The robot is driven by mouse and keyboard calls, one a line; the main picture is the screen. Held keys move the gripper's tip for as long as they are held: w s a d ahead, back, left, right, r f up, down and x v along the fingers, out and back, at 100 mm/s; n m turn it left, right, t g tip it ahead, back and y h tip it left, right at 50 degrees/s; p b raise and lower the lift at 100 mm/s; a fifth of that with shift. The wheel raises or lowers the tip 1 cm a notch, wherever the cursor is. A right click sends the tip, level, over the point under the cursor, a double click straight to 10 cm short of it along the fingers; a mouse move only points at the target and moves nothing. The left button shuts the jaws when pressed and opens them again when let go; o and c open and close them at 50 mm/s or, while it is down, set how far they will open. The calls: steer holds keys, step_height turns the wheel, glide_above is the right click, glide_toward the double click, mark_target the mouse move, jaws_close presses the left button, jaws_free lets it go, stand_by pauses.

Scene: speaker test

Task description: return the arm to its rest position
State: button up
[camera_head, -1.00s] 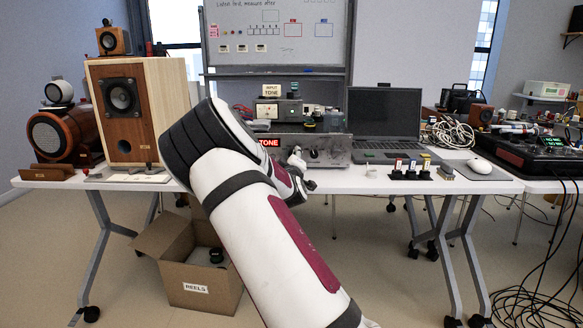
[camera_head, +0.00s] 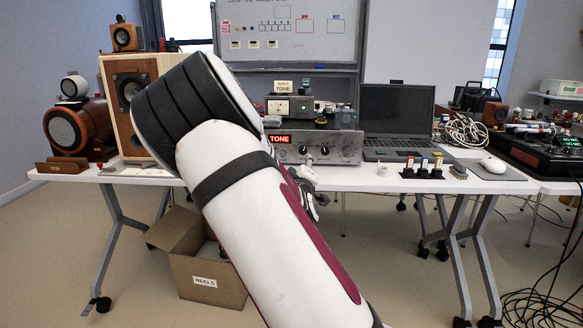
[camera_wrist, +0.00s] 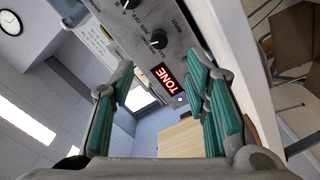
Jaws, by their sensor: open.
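My white arm rises across the middle of the head view, bent at its dark-ringed joint. My gripper shows only in part beside it, in front of the table's front edge; the rest is hidden behind the arm. In the wrist view my gripper (camera_wrist: 163,88) is open, its green-padded fingers apart with nothing between them.
The white table (camera_head: 345,178) carries a wooden speaker (camera_head: 128,75), a laptop (camera_head: 397,112), small connectors (camera_head: 422,170) and a mouse (camera_head: 493,165). An open box marked REELS (camera_head: 205,282) stands on the floor below, partly behind my arm. Cables (camera_head: 545,305) lie at right.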

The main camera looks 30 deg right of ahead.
steer(key=s+a+f+m+g+y, duration=0.2)
steer(key=s+a+m+g+y, duration=0.5)
steer(key=s+a, duration=1.1)
steer(key=s+a+r+n+g+y, duration=0.1)
steer(key=s+a+g, duration=0.15)
steer(key=s, duration=0.85)
steer(key=s+a+r+g+y, duration=0.1)
steer(key=s+a+g, duration=0.15)
steer(key=s, duration=0.85)
steer(key=s+a+r+n+g+y, duration=0.1)
steer(key=s+r+g, duration=0.15)
steer(key=s, duration=0.85)
step_height(320, 180, up, 32)
steer(key=t+p, duration=0.3)
steer(key=p, duration=2.8)
steer(key=shift+w+n+t+p, duration=0.25)
steer(key=shift+n+t+p, duration=0.1)
steer(key=shift+n, duration=0.05)
